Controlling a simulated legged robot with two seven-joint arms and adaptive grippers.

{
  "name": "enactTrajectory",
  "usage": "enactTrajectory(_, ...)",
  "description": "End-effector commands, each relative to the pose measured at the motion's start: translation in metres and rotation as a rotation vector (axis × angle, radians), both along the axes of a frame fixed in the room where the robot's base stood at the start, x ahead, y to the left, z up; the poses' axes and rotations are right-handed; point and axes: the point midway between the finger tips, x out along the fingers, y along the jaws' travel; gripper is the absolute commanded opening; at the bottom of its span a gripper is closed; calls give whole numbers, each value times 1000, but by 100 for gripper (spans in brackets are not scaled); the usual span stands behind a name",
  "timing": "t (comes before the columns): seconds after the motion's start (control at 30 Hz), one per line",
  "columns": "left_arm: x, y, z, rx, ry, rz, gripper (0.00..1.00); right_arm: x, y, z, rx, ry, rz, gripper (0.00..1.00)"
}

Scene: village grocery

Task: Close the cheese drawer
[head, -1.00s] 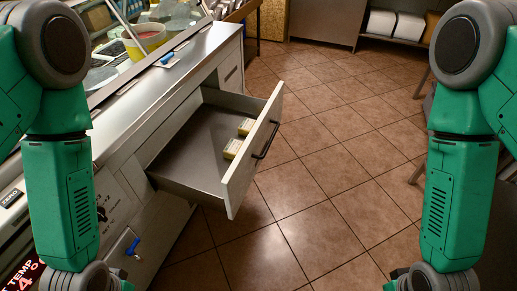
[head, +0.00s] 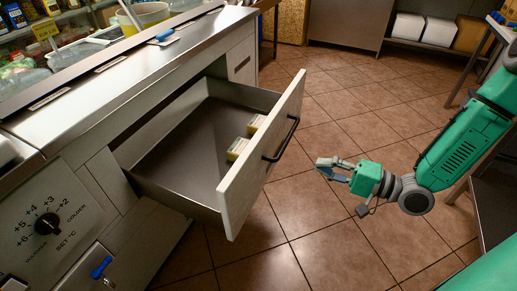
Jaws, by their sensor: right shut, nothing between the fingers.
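The cheese drawer (head: 262,160) is pulled open from the counter on the left, and its white front stands out over the floor. A dark bar handle (head: 282,140) is on the outer face of the front. Two pale blocks (head: 237,149) lie inside near the front. My right gripper (head: 325,168) is shut and empty, in front of the drawer and to the right of the handle, apart from it. Its fingers point left towards the drawer front. My left gripper is not in view.
The counter (head: 130,75) has a steel top with a blue-handled tool (head: 167,36) on it. A control dial (head: 47,224) is on its panel at lower left. White boxes (head: 438,32) sit on a low shelf at the back right. The tiled floor (head: 330,230) around my right gripper is clear.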

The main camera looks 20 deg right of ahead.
Motion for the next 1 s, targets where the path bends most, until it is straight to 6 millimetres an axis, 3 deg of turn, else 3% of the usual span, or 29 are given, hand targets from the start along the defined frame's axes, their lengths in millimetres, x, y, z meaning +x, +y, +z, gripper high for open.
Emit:
enactTrajectory(0.17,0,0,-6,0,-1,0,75,13,11,0,7,-5,4,0)
enactTrajectory(0.7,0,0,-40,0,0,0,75,93,77,-2,6,-3,4,0)
enactTrajectory(1.0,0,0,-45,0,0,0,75,106,88,0,6,-2,3,0)
